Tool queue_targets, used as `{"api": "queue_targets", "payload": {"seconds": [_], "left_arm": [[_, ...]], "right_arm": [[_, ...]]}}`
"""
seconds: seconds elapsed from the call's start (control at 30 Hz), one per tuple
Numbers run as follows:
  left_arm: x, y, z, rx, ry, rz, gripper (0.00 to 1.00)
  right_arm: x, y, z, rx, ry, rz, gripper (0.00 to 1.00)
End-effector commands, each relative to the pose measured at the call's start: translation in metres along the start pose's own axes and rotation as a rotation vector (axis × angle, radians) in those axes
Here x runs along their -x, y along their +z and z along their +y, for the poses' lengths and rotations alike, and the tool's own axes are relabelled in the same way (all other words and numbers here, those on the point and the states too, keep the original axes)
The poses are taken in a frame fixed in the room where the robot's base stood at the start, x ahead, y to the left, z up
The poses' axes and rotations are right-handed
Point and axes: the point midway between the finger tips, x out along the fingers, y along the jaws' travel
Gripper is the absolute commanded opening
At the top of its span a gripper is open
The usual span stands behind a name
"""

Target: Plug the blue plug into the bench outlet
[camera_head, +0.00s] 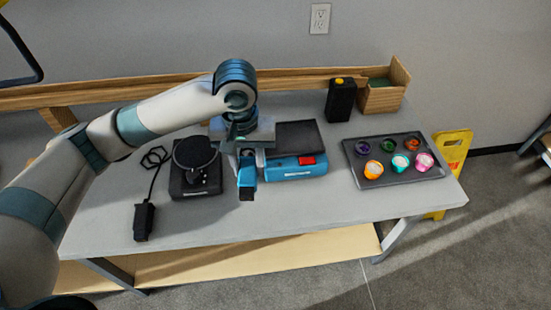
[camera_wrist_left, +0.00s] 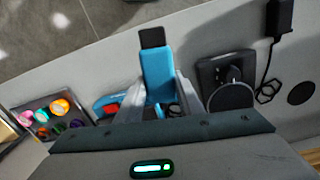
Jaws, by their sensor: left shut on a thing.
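My left gripper (camera_head: 246,160) is shut on a blue piece with a black end (camera_head: 247,178), which looks like the blue plug. It hangs over the bench between a black device and a blue machine. In the left wrist view the plug (camera_wrist_left: 157,72) sits between the two grey fingers, its black end pointing away from the gripper. I cannot make out an outlet on the bench for certain. A white outlet (camera_head: 320,18) is on the wall behind. My right gripper is not in view.
On the grey bench (camera_head: 300,215) are the black device (camera_head: 181,188) with a corded black block (camera_head: 143,221), the blue machine (camera_head: 298,168), a tray (camera_head: 408,182) of several coloured pots, a black box (camera_head: 341,101) and a wooden box (camera_head: 380,98). The front strip is clear.

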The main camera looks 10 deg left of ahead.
Motion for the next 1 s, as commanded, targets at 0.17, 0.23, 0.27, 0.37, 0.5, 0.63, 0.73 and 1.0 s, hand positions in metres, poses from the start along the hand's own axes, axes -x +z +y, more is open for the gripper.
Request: {"api": "queue_targets", "payload": {"seconds": [0.17, 0.23, 0.27, 0.37, 0.5, 0.63, 0.73, 1.0], "left_arm": [[0.022, 0.014, -0.048, -0.064, -0.007, -0.003, 0.07], [0.028, 0.021, -0.061, -0.084, -0.007, -0.009, 0.07], [0.031, 0.024, -0.065, -0.092, -0.008, -0.011, 0.07], [0.036, 0.031, -0.077, -0.108, -0.009, -0.018, 0.07], [0.040, 0.035, -0.082, -0.117, -0.009, -0.024, 0.07], [0.040, 0.036, -0.082, -0.118, -0.009, -0.025, 0.07], [0.040, 0.036, -0.082, -0.118, -0.009, -0.025, 0.07], [0.040, 0.035, -0.082, -0.117, -0.009, -0.025, 0.07]], "right_arm": [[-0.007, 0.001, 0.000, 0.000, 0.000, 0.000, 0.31], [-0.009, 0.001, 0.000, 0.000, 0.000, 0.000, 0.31], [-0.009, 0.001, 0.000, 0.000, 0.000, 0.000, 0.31], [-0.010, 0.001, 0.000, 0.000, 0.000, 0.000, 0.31], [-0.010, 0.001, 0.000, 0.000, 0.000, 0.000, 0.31], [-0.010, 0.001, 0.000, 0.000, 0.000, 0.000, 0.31], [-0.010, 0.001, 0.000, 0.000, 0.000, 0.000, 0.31], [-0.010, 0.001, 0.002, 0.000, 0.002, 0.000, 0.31]]}}
